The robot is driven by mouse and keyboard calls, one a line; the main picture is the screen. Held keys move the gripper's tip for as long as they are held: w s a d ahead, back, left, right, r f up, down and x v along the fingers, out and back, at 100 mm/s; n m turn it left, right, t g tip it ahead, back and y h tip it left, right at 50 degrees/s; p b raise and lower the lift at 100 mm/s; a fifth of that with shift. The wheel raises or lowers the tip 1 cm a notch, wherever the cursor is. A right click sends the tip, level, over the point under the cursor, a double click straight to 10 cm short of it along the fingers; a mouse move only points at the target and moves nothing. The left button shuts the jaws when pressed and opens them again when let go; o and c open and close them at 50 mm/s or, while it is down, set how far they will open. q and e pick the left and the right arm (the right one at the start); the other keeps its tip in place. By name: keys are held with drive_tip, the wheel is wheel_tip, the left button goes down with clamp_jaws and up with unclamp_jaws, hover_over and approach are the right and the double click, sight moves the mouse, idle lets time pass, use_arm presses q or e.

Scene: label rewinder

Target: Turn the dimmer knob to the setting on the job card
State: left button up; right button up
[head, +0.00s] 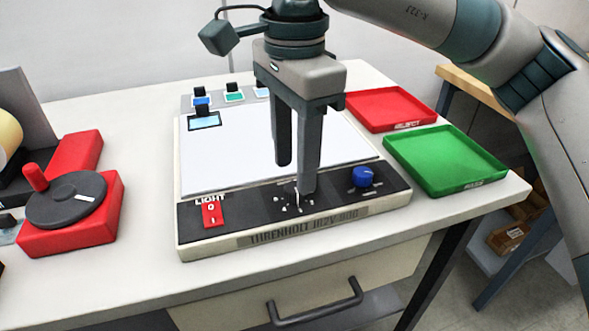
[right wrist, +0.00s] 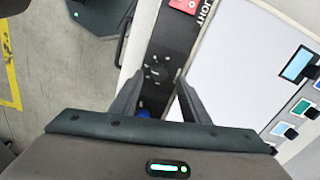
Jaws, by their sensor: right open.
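A flat light box (head: 270,150) with a white top has a dark control strip (head: 245,213) along its front. A ring of white dial marks (right wrist: 158,70) on the strip surrounds a dark centre; in the head view it is partly hidden by my finger. I cannot tell which is the dimmer. My right gripper (head: 297,180) points down, open, its fingertips on either side of the dial in the wrist view (right wrist: 158,80). No job card is clearly readable.
A red LIGHT switch (head: 212,213) is on the strip's left. A red tray (head: 390,108) and green tray (head: 446,160) stand at right. A red crank unit (head: 70,235) stands at left. Small coloured tags (head: 233,97) line the back; a light-blue one (head: 204,121) overlaps the white top.

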sight(295, 187)
use_arm(q)
drive_tip(key=shift+s+a+f+g+y+p, duration=0.2)
drive_tip(key=shift+s+a+g+p, duration=0.15)
drive_tip(key=shift+a, duration=0.15)
drive_tip(key=shift+s+a+f+g+y+p, duration=0.1)
drive_tip(key=shift+s+a+g+y+p, duration=0.2)
drive_tip(key=shift+a, duration=0.2)
use_arm(e)
wheel_tip(295, 187, up, 14)
drive_tip(key=shift+r, duration=0.1)
